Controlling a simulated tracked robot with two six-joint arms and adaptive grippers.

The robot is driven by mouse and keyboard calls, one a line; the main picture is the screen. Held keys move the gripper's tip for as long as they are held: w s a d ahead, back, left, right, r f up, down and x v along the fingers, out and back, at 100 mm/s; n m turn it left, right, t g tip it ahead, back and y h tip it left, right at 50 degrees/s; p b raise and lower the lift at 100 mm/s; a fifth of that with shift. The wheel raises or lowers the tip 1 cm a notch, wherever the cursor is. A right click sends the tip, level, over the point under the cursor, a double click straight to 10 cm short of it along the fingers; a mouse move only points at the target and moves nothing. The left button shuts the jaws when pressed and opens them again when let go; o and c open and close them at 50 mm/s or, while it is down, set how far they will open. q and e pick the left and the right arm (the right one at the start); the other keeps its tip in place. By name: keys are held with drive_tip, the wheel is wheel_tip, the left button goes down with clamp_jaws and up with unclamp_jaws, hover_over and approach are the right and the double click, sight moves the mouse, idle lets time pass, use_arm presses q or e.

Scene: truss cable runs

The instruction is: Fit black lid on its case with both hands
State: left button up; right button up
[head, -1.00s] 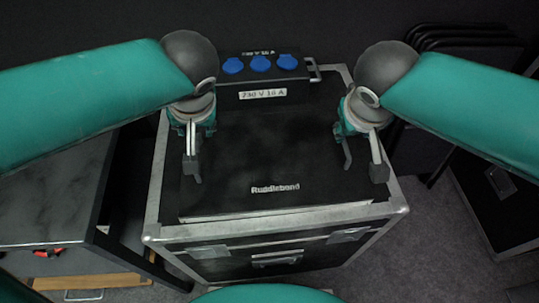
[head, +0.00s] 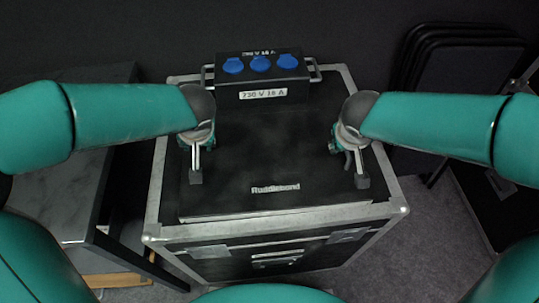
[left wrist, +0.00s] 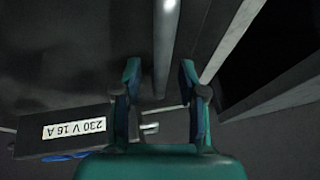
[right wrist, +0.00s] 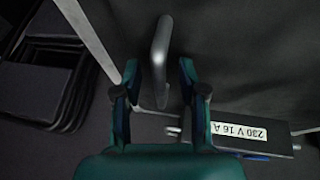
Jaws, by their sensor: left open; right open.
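The black lid (head: 270,150), with white lettering near its front edge, lies flat over the top of the metal-edged black case (head: 222,268). I cannot tell whether it is fully seated. My left gripper (head: 196,165) is open over the lid's left side, and my right gripper (head: 351,163) is open over its right side. In the left wrist view a grey bar handle (left wrist: 166,45) runs between the open fingers (left wrist: 160,82). In the right wrist view another grey bar handle (right wrist: 160,60) reaches between the open fingers (right wrist: 159,82). Neither gripper is closed on its bar.
A black power box (head: 262,75) with blue sockets stands behind the lid. A dark table (head: 75,200) is at the left. Stacked black chairs (head: 455,75) stand at the back right. Grey carpet (head: 425,235) is bare at the front right.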

use_arm(q)
clamp_jaws()
use_arm(e)
clamp_jaws()
use_arm(q)
drive_tip(key=shift+w+r, duration=0.1)
drive_tip(key=shift+r, duration=0.15)
use_arm(e)
drive_tip(key=shift+r, duration=0.2)
